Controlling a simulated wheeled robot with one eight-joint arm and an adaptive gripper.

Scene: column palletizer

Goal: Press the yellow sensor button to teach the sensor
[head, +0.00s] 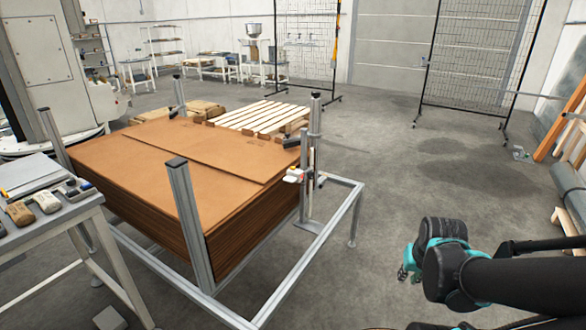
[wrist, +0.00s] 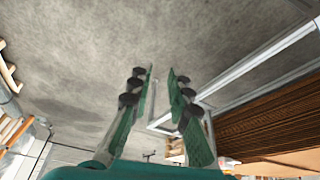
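A small white sensor unit (head: 296,175) with red and yellow spots is mounted on the upright post at the right front side of the cardboard stack. Its yellow button is too small to make out clearly. My gripper (head: 405,273) is at the lower right in the head view, well to the right of the sensor and apart from it. In the wrist view, the two green fingers of my gripper (wrist: 162,72) lean toward each other with a narrow gap at the tips and nothing between them. I cannot make out the sensor surely in the wrist view.
A stack of brown cardboard sheets (head: 150,190) stands between metal posts. A low metal frame rail (head: 335,235) runs around its right side. A workbench (head: 45,228) with tools is at the left. Wooden slats (head: 255,118) lie behind. The floor (head: 400,170) right of the frame is clear.

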